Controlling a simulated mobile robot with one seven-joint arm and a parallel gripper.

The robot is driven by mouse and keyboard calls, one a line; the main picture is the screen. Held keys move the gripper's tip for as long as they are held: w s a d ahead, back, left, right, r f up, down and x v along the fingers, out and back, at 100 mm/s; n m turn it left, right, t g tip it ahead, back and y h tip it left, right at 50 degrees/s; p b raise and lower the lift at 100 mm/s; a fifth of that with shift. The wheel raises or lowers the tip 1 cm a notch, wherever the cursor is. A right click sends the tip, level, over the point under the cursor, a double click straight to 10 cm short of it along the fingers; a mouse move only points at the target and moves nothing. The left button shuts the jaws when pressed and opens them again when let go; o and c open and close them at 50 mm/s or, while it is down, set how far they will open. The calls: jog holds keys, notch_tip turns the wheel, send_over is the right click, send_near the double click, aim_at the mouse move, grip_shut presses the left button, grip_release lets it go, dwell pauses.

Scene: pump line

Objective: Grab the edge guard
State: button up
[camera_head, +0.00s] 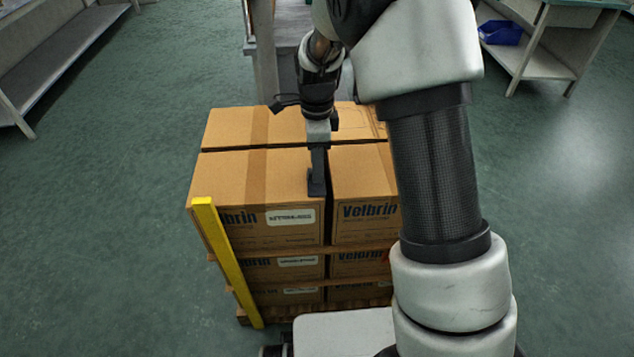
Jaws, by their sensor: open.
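The edge guard (229,262) is a long yellow strip. It stands along the near left corner of a stack of cardboard boxes, slightly tilted in the picture, with its top end level with the upper boxes. My gripper (316,186) is open, at the top boxes near the gap between the two front ones. It is to the right of the edge guard and apart from it. I see no thing between its fingers. My arm hides part of the stack's right side.
The cardboard boxes (262,180) are stacked in several layers on a wooden pallet (272,313). A metal shelf (62,45) stands at the far left. A bench with a blue bin (500,32) is at the upper right. The green floor left of the stack is clear.

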jog(key=shift+f, duration=0.75)
jog(key=shift+c, duration=0.5)
grip_shut()
jog(key=shift+r, duration=0.2)
